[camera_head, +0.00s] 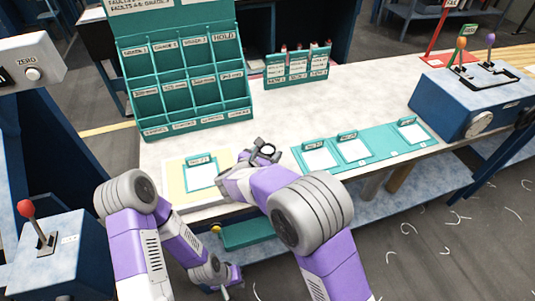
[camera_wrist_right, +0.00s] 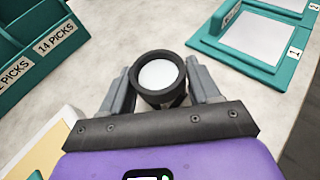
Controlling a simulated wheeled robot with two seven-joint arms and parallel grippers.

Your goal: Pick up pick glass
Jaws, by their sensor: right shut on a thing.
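The pick glass (camera_head: 267,150) is a small black ring-shaped magnifier with a pale lens, and it also shows in the right wrist view (camera_wrist_right: 158,76). My right gripper (camera_head: 257,157) is shut on it, with one grey finger on each side of the black ring in the wrist view. The glass is over the worktable (camera_head: 290,112); whether it touches the top cannot be told. My left gripper (camera_head: 226,284) hangs low in front of the table, away from the glass, and its jaw opening is too small to make out.
A green pigeonhole rack (camera_head: 185,75) stands at the back left, with a small rack of labelled slots (camera_head: 297,68) beside it. A yellow board (camera_head: 177,178) lies left of the gripper. Teal sample trays (camera_head: 357,150) and a blue box (camera_head: 470,100) are to the right.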

